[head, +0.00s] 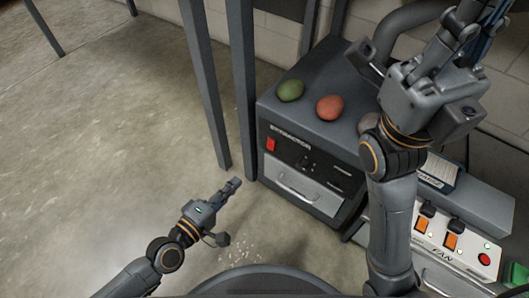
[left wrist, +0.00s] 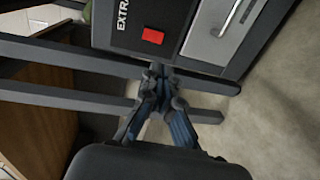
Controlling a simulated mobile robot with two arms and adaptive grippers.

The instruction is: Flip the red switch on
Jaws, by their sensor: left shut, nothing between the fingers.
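The red switch (head: 270,144) is a small red rectangle on the front panel of the dark grey extractor box (head: 345,178), under its white lettering. In the left wrist view the red switch (left wrist: 153,36) lies just beyond my fingertips, beside the letters "EXTRA". My left gripper (head: 236,183) is shut and empty, low in front of the box and left of its drawer. Its fingertips (left wrist: 157,71) point toward the panel, with a visible gap to the switch. My right gripper (head: 480,22) is raised at the upper right, partly cut off by the frame; its finger opening is unclear.
A green egg-shaped object (head: 290,90) and a red one (head: 330,107) rest on the box. Dark posts (head: 242,85) stand close to its left side. A white fan panel (head: 452,245) with orange switches is at the lower right. The floor at left is clear.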

